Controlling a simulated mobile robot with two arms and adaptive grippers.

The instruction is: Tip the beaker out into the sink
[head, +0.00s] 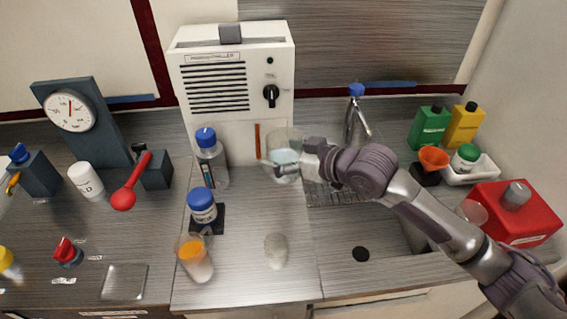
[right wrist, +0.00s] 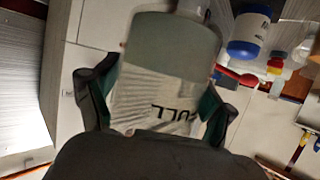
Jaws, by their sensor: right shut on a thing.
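A clear beaker (head: 284,157) with pale liquid is held by my right gripper (head: 290,170) in front of the white appliance. It looks roughly upright and appears to be above the counter left of the sink. In the right wrist view the beaker (right wrist: 165,55) fills the space between the dark fingers, with dark lettering on a pale label. The sink (head: 340,225) lies right of and nearer than the beaker, with a round dark drain (head: 361,254). My forearm crosses over its right part. My left gripper is out of view.
A blue-topped tap (head: 357,105) stands behind the sink. The white appliance (head: 235,85) and a blue-capped bottle (head: 211,160) are near the held beaker. An orange-filled beaker (head: 195,262) and a clear glass (head: 276,252) stand in front. A red box (head: 515,215) is at right.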

